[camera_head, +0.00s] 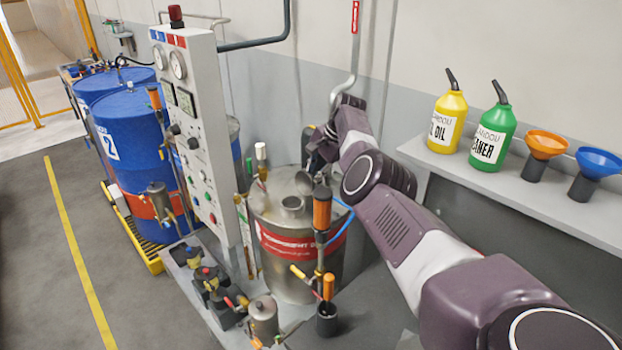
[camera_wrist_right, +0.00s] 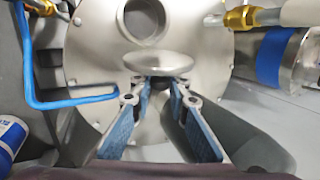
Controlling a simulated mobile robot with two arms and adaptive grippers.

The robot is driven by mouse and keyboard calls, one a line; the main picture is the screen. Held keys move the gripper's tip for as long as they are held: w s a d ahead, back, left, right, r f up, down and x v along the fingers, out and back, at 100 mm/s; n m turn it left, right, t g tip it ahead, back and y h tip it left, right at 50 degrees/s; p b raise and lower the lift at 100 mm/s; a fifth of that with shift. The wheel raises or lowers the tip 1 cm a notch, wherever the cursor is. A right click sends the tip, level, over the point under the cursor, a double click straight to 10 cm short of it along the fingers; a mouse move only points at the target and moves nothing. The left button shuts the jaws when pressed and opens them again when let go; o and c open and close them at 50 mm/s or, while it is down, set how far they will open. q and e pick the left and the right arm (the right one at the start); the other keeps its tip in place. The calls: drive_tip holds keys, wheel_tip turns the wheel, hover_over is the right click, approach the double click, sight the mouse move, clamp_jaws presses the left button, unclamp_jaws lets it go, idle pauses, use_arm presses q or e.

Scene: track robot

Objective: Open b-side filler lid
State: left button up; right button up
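The steel tank (camera_head: 265,225) with a red label stands in the middle of the head view. On its top is a short round filler neck (camera_head: 292,203), uncovered; its round opening (camera_wrist_right: 145,18) also shows in the wrist view. The filler lid (camera_wrist_right: 160,65), a shiny disc, is off the neck and sits at my right fingertips (camera_wrist_right: 160,85). My right gripper (camera_head: 318,150) reaches over the tank's far side, its fingers closed in around the lid's grip, which they largely hide. In the head view the lid (camera_head: 303,181) hangs tilted beside the neck. My left gripper is not in view.
A grey control panel (camera_head: 190,130) stands left of the tank, with blue drums (camera_head: 130,130) behind it. An orange-handled tool (camera_head: 322,208) rises in front of the tank. A shelf (camera_head: 480,190) at right holds bottles and funnels. A blue hose (camera_wrist_right: 30,60) runs near the gripper.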

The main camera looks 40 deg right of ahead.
drive_tip(key=o, duration=0.4)
drive_tip(key=shift+d, duration=0.1)
drive_tip(key=v, duration=1.2)
drive_tip(key=shift+f, duration=0.1)
